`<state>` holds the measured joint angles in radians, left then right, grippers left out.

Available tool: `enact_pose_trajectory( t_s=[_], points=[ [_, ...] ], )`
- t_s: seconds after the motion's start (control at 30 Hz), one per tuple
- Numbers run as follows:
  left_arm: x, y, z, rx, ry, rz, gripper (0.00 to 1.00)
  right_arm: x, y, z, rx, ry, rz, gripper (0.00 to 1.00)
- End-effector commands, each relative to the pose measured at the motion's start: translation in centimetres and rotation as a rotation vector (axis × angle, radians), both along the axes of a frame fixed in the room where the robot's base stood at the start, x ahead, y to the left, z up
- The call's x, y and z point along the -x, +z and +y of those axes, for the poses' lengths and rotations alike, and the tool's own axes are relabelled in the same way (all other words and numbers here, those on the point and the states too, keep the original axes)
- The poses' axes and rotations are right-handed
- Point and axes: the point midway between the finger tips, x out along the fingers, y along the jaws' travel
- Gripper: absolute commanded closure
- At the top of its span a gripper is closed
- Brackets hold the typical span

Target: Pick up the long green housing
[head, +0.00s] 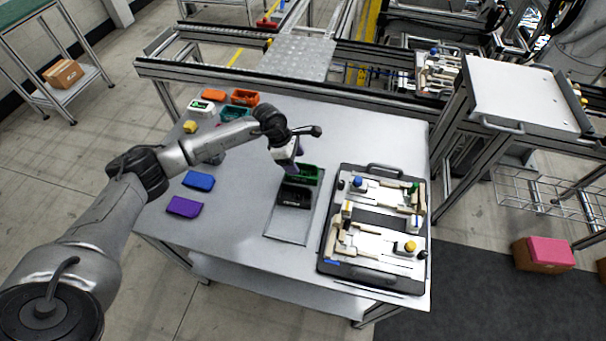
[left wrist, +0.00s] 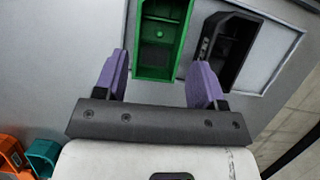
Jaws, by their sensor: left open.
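The long green housing (head: 308,174) lies on a flat grey tray (head: 288,232) near the middle of the table, beside a black housing (head: 294,197). My left gripper (head: 292,166) is at the green housing's left end, with purple fingers pointing down, and partly hides it. In the left wrist view the open fingers (left wrist: 158,62) straddle the near end of the green housing (left wrist: 158,45), one on each side, with gaps. Whether they are down at its height I cannot tell. The black housing (left wrist: 228,48) is just right of the right finger. My right gripper is not in view.
A black-framed pallet (head: 375,215) with fixtures stands right of the tray. Blue (head: 199,181) and purple (head: 185,206) blocks lie at the table's left; orange (head: 245,97), teal (head: 235,113) and white (head: 201,108) pieces lie at the back left. The front left table surface is clear.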

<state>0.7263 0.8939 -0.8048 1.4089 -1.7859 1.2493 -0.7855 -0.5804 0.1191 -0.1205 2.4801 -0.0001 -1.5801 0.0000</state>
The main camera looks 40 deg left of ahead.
Motion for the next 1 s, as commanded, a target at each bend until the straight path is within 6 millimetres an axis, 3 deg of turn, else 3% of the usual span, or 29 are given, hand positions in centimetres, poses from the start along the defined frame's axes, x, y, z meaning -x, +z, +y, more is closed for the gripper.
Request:
enact_pose_trajectory(
  t_s=[0.17, 0.6, 0.9, 1.0],
  points=[
    [-0.1, -0.7, -0.3, 0.001, 0.001, 0.001, 0.36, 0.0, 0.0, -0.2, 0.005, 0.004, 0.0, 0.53],
    [-1.3, -4.9, -2.1, 0.001, 0.001, 0.0, 0.36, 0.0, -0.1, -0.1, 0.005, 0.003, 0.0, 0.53],
    [-1.4, -5.1, -2.2, 0.001, 0.001, 0.0, 0.36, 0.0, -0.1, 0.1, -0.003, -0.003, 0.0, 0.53],
    [-1.4, -5.1, -2.2, 0.001, 0.001, 0.0, 0.46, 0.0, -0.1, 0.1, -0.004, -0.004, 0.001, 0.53]
  ],
)
